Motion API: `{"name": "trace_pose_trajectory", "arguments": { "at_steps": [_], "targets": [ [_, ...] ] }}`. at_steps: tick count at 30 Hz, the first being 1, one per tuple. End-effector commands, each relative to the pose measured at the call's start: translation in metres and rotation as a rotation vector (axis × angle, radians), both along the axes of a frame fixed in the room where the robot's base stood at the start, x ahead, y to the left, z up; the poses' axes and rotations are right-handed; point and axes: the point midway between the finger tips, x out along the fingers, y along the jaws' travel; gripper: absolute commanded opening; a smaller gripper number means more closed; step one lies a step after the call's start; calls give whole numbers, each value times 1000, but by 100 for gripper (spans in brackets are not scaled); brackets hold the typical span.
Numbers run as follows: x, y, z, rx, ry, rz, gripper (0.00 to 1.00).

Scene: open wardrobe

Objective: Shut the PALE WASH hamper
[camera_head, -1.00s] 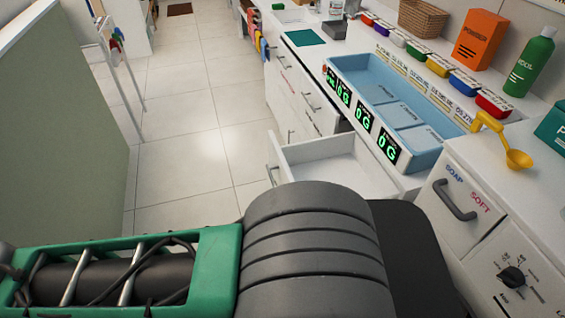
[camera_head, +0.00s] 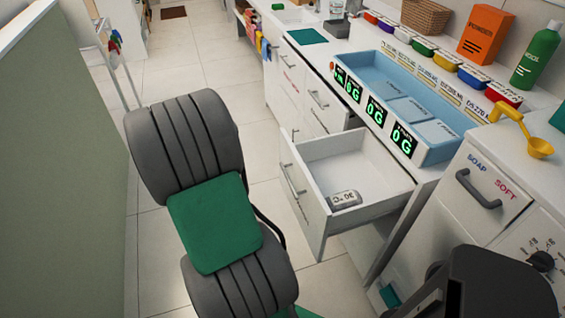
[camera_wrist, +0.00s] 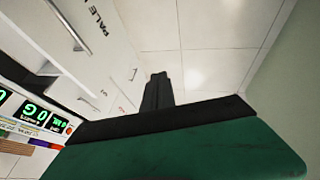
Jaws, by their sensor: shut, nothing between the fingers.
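A white pull-out hamper (camera_head: 360,215) stands open in the head view, with a grey tag reading 30 °C (camera_head: 344,199) inside. Lettering on its front is too small to read there. In the wrist view, a white front (camera_wrist: 88,38) with a grey handle (camera_wrist: 66,24) bears the word PALE, the rest cut off; it looks like this same open hamper. My gripper (camera_wrist: 158,92) shows in the wrist view as dark fingers, shut and empty, over the floor to the right of that front, apart from it in the picture. I cannot make the fingers out in the head view.
A blue tray (camera_head: 372,72) with green number displays stands on the counter above the hamper. A yellow scoop (camera_head: 540,147) sits at the counter's right. A green partition (camera_head: 65,190) bounds the left. Tiled floor (camera_head: 215,75) is free between.

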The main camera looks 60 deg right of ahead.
Motion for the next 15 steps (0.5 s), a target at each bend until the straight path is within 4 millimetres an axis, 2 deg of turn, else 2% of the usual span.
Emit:
{"name": "trace_pose_trajectory", "arguments": {
  "at_steps": [1,3,4,7,11,15],
  "targets": [
    [-23,-42,-26,-32,28,-75,0],
    [-48,-84,-45,-78,53,-144,0],
    [-57,-97,-51,-93,61,-165,0],
    [-73,-118,-62,-118,79,-198,0],
    [-76,-128,-72,-123,82,-203,0],
    [-79,-144,-93,-120,82,-205,0]
  ]
}}
